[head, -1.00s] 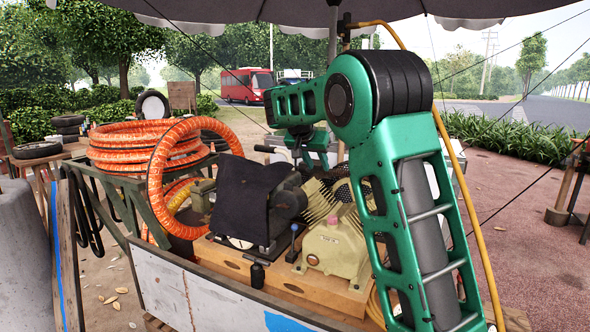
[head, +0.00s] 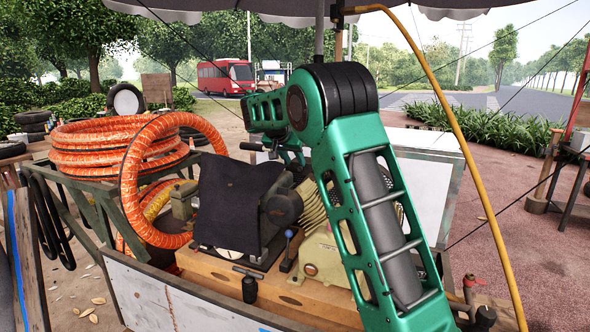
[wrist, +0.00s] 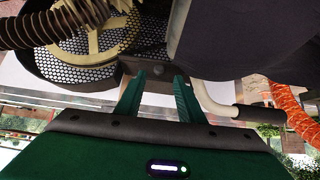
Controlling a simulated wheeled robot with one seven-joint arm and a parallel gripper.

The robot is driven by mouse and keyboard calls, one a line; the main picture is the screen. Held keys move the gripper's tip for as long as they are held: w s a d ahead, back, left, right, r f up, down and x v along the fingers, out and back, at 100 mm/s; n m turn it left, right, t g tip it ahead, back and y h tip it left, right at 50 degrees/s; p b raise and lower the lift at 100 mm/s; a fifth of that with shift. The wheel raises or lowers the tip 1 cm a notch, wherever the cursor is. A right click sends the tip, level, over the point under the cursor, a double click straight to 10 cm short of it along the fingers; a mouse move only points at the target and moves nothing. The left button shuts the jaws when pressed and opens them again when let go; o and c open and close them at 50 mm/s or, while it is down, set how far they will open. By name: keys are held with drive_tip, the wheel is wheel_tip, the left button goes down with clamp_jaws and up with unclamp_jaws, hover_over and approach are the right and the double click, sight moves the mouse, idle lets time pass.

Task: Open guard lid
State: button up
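A black mesh guard (wrist: 95,75) with a cream spoked wheel behind it fills the upper left of the wrist view. I cannot tell where its lid part begins. A dark bracket with a bolt (wrist: 157,72) sits beside it. My gripper (wrist: 156,80) has its two green fingers apart, with tips close to this bracket; contact is unclear. A pale bar with a black grip (wrist: 262,114) lies just right of the fingers. In the head view my gripper (head: 291,157) is small, behind the compressor, and my arm hides most of the guard.
A black cover (head: 228,205) stands on the wooden cart top (head: 215,268), beside the cream compressor (head: 320,258). Orange hose coils (head: 105,150) lie at the left. A yellow hose (head: 462,140) hangs at the right, near my arm. Open pavement lies beyond it.

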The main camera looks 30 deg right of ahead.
sight(299, 169)
drive_tip(key=shift+x, duration=2.5)
drive_tip(key=shift+a, duration=0.1)
clamp_jaws()
